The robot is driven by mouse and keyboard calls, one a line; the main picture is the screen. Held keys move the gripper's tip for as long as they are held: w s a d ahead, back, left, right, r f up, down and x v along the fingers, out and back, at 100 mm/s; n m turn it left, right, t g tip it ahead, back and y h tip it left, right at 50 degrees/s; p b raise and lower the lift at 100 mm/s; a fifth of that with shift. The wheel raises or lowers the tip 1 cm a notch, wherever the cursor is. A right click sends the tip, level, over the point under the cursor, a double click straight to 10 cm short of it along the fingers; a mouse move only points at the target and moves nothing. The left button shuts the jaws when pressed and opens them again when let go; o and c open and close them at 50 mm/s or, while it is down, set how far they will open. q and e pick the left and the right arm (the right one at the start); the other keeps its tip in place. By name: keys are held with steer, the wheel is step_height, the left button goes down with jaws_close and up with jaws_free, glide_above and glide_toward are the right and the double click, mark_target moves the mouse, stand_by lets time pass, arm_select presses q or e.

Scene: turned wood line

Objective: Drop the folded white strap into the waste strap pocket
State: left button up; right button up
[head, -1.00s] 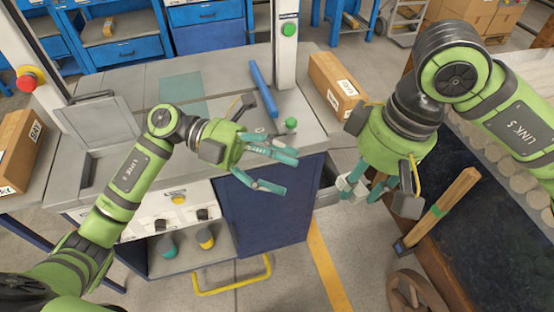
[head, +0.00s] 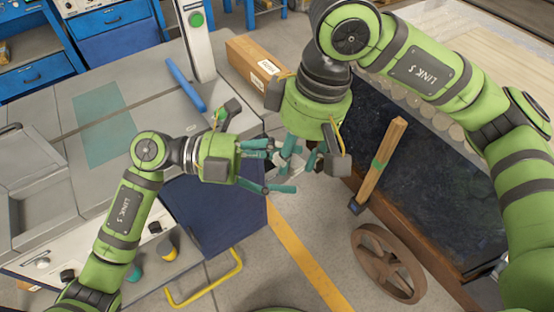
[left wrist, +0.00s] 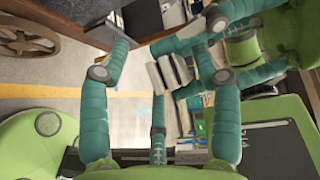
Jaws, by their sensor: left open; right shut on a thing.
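The folded white strap (left wrist: 173,72) shows in the left wrist view as several short pale bands side by side. My right gripper (head: 296,160) is shut on it and points down. In the head view the strap (head: 292,150) is mostly covered by the fingers. My left gripper (head: 280,168) is open and comes in from the left. Its fingers lie close around the strap and the right fingers; I cannot tell whether they touch. I cannot pick out the waste strap pocket in either view.
A grey-topped bench with a blue side panel (head: 215,215) stands at left. A cardboard box (head: 258,62) lies behind the grippers. A dark bin with a wooden post (head: 383,160) and a brown wheel (head: 388,262) stand at right.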

arm_select(q)
steer(key=c, duration=1.2)
steer(key=shift+c, duration=0.2)
arm_select(e)
steer(key=o, duration=0.9)
steer(key=shift+r, duration=0.1)
